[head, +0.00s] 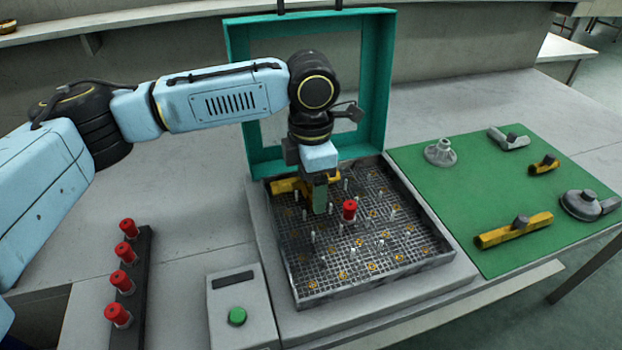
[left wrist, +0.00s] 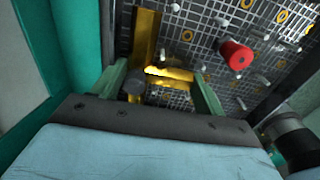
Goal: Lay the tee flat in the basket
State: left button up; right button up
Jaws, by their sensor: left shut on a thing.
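The basket (head: 440,222) is a grey mesh tray with upright pins and yellow rings on its floor. My left gripper (head: 320,208) reaches down into its back left part. A yellow tee (head: 287,186) lies low in the basket at the gripper, partly hidden by it. In the left wrist view the tee's long bar (left wrist: 146,38) runs away from the gripper, and a yellow arm with a dark grey end lies between the green fingers of the gripper (left wrist: 162,92). The gripper is shut on the tee. Whether the tee touches the basket floor is unclear. My right gripper is out of view.
A red-capped part (head: 349,210) stands in the basket beside the gripper. A teal frame (head: 388,85) rises behind the basket. A green mat (head: 450,195) on the right holds several parts. A rack of red-capped parts (head: 142,265) and a green-button box (head: 255,303) stand left.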

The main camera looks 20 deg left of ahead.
pick_arm(q)
jog(key=shift+f, duration=0.2)
jog(key=o, duration=1.2)
jog(key=shift+r, duration=0.1)
jog(key=shift+a, duration=0.1)
jog(key=shift+w+r, duration=0.1)
jog(key=shift+r, duration=0.2)
notch_tip(320, 180, up, 13)
jog(key=p, duration=0.4)
jog(key=shift+s+d+f, duration=0.15)
jog(key=shift+s+d, duration=0.05)
jog(key=shift+s, duration=0.1)
